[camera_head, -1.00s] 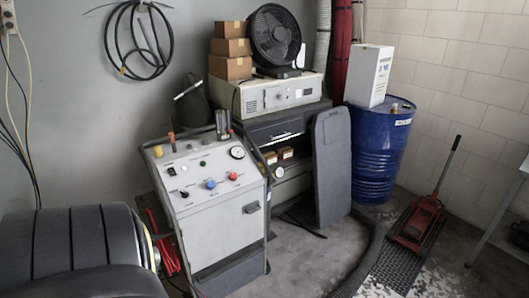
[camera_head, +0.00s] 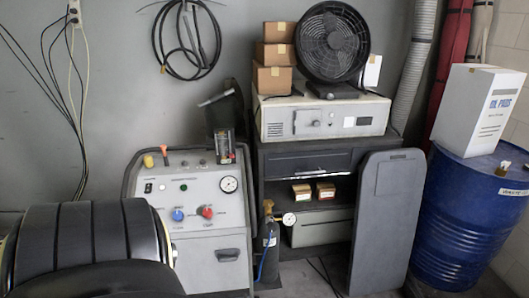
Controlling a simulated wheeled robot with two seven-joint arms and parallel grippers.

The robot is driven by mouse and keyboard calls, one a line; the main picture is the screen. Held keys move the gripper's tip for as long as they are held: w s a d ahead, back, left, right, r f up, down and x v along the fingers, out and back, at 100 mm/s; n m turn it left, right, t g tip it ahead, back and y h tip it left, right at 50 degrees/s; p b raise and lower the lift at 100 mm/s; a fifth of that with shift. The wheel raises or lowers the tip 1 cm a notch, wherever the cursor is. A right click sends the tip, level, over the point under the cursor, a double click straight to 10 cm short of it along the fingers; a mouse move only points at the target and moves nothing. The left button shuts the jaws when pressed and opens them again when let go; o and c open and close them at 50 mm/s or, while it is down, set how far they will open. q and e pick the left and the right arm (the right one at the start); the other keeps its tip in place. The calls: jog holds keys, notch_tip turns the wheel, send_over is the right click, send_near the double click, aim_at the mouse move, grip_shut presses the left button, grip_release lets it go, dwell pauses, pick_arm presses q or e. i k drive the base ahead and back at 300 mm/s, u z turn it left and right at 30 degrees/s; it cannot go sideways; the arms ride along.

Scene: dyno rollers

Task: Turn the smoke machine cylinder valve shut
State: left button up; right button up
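The smoke machine looks to be the grey wheeled cabinet (camera_head: 208,258) with a sloped panel, a round gauge, a blue knob (camera_head: 178,215) and a red knob (camera_head: 206,212). A small dark gas cylinder (camera_head: 268,255) stands upright just right of it. The cylinder has a brass valve (camera_head: 268,207) on top, a small round gauge (camera_head: 289,219) and a blue hose. Whether the valve is open or shut cannot be told. Neither of my grippers is in view.
Dark padded rollers (camera_head: 88,240) fill the lower left. A dark shelf unit (camera_head: 300,157) stands behind the cylinder, with a grey panel (camera_head: 385,225) leaning upright to its right. A blue drum (camera_head: 470,215) stands at the right. A strip of floor shows between cylinder and panel.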

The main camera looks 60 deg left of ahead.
aim_at(269, 203)
jog(key=u, duration=0.9)
jog(key=i, duration=1.25)
jog(key=u, duration=1.65)
jog(key=i, duration=0.3)
jog(key=u, duration=0.2)
